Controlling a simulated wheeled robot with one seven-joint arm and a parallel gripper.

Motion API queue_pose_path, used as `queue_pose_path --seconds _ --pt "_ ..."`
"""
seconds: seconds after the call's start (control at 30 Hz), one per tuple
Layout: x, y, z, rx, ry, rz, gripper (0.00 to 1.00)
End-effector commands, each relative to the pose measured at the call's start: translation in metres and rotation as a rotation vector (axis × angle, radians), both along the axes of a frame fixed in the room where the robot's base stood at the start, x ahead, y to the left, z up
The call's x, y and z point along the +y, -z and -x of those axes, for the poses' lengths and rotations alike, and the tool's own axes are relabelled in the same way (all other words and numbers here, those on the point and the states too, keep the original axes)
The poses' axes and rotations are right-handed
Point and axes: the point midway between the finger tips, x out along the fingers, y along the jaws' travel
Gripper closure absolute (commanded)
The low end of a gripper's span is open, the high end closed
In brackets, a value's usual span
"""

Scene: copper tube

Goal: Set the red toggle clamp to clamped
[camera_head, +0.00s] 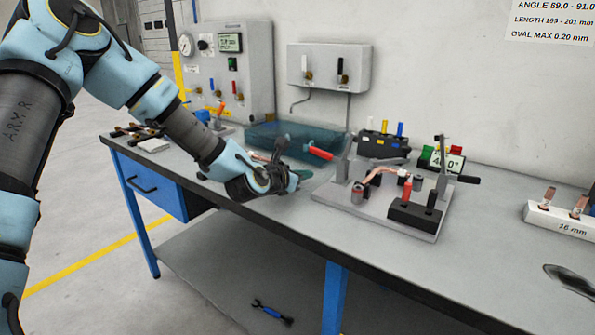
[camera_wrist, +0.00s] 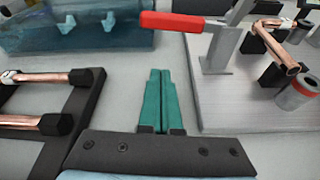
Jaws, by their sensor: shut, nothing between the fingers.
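A red grip (camera_head: 320,152) sticks out to the left from a grey post on the left side of the grey fixture plate (camera_head: 330,193). In the wrist view the red grip (camera_wrist: 185,22) lies almost level, ahead of my fingertips. My gripper (camera_head: 304,174) is just left of the plate, low over the bench. Its green fingers (camera_wrist: 160,95) are together and empty, apart from the red grip.
A bent copper tube (camera_head: 382,172) is on the fixture. A black rack with copper pieces (camera_wrist: 50,123) lies left of my fingers. A blue translucent bin (camera_wrist: 85,30) stands behind. A white 16 mm block (camera_head: 560,219) is at right; the bench between it and the fixture is clear.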

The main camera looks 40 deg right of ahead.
Motion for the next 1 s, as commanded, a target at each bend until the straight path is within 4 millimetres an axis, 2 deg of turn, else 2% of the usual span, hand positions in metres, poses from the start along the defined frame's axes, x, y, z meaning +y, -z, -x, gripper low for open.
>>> queue_pose_path --seconds 0.03,0.17,0.2,0.3,0.43,1.0 --pt "-0.011 0.001 -0.001 0.0 0.002 0.001 1.0" --pt "-0.034 0.01 -0.009 0.0 0.002 0.0 1.0" --pt "-0.036 0.003 -0.01 -0.004 0.002 0.001 1.0" --pt "-0.035 -0.014 -0.008 -0.005 0.002 0.001 1.0" --pt "-0.035 -0.025 -0.006 -0.003 0.001 0.0 1.0" --pt "-0.034 -0.028 -0.005 -0.008 0.0 -0.002 1.0"
